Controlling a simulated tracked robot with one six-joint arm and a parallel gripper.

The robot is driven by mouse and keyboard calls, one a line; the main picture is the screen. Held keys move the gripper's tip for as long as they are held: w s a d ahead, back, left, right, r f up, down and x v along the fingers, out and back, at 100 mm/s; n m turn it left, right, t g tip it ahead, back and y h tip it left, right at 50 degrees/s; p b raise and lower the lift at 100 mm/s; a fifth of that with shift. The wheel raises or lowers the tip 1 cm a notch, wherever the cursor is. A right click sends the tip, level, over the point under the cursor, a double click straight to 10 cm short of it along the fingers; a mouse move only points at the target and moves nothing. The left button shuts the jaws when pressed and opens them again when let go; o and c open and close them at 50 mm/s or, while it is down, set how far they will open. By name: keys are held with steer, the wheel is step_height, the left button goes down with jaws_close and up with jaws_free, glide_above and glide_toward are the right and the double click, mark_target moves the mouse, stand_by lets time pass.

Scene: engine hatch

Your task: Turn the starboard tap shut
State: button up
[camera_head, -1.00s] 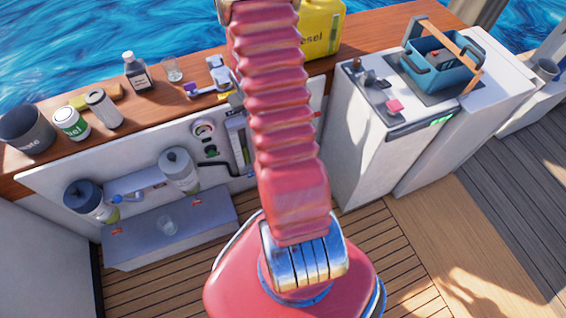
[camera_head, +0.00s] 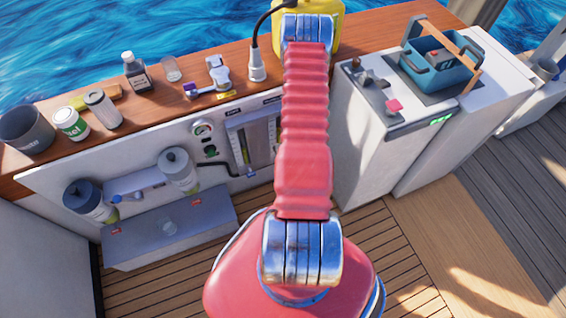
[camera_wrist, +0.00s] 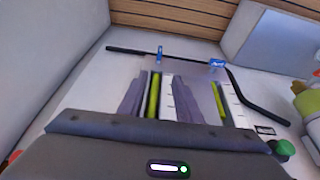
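The gauge panel (camera_head: 253,135) on the white wall carries two upright sight tubes. In the wrist view, which sees the wall upside down, two blue taps sit on the black pipe at the tube ends. The left tap (camera_wrist: 159,52) has its handle along its tube. The right tap (camera_wrist: 217,63) has its handle crosswise. I cannot tell which is starboard. My gripper (camera_wrist: 160,92) is open and empty, its fingers either side of the left yellow-green tube (camera_wrist: 153,96), short of the left tap. In the head view my arm hides the gripper and part of the panel.
The black pipe (camera_wrist: 258,104) bends toward a filter (camera_head: 180,172). A green knob (camera_wrist: 281,148) is beside the gauges. Bottles, cans and a cup stand on the wooden ledge (camera_head: 150,107). A white cabinet (camera_head: 357,150) stands right of my arm.

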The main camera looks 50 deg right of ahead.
steer(key=shift+s+f, duration=0.25)
steer(key=shift+f, duration=0.25)
steer(key=shift+s+f, duration=0.25)
steer(key=shift+f, duration=0.2)
steer(key=shift+x, duration=6.95)
steer(key=shift+w+r, duration=0.15)
steer(key=shift+c, duration=0.2)
